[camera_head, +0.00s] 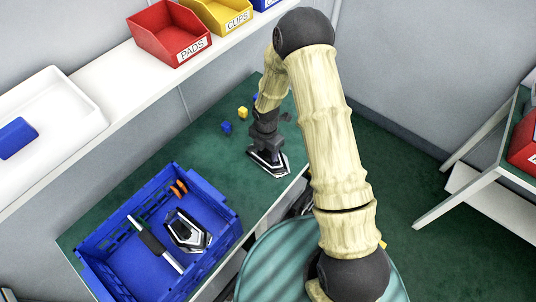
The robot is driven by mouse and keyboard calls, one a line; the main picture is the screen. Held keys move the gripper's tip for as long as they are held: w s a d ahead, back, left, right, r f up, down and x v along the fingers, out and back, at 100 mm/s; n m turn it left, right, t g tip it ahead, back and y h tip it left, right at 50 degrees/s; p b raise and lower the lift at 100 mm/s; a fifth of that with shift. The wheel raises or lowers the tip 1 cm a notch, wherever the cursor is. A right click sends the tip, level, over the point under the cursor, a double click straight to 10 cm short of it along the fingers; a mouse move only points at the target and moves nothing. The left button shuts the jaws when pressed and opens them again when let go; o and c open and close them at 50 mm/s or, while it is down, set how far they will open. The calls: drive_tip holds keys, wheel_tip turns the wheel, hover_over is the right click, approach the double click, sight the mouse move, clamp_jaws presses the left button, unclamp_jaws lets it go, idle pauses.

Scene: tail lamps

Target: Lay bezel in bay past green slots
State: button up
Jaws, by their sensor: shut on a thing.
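My gripper (265,146) points down over the right part of the green table and is shut on a bezel (272,164), a dark piece with a pale rim. The bezel is low over the tabletop; I cannot tell whether it touches it. A similar dark and pale piece (188,232) lies in the blue crate (228,238) at the table's left end. A black and white bar (155,245) lies across the crate left of that piece. I cannot make out any green slots.
Orange pieces (179,188) are at the crate's far side. Small blue (226,127) and yellow (242,112) blocks stand left of my gripper. A shelf (105,82) behind holds a red bin (170,38), a yellow bin and a white tray. Bare green tabletop lies between crate and gripper.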

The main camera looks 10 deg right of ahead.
sight(266, 152)
drive_tip(key=shift+r, duration=0.1)
wheel_tip(266, 152, up, 10)
drive_tip(key=shift+b, duration=0.3)
idle(0.6)
drive_tip(key=w+d+f+m, duration=0.1)
drive_tip(key=d+f+m, duration=0.1)
drive_tip(key=m, duration=0.5)
drive_tip(key=w+d+f+m, duration=0.1)
drive_tip(key=d+f+m, duration=0.1)
drive_tip(key=m, duration=0.6)
drive_tip(key=w+d+f+m, duration=0.1)
drive_tip(key=d+m, duration=0.3)
drive_tip(key=m, duration=0.4)
drive_tip(key=shift+w+d+f, duration=0.15)
drive_tip(key=shift+d+f, duration=0.2)
drive_tip(key=shift+f, duration=0.1)
drive_tip(key=m, duration=0.1)
drive_tip(key=d+m, duration=0.1)
drive_tip(key=f+m, duration=0.1)
drive_tip(key=m, duration=0.1)
drive_tip(key=shift+w+d, duration=0.15)
drive_tip(key=shift+d, duration=0.1)
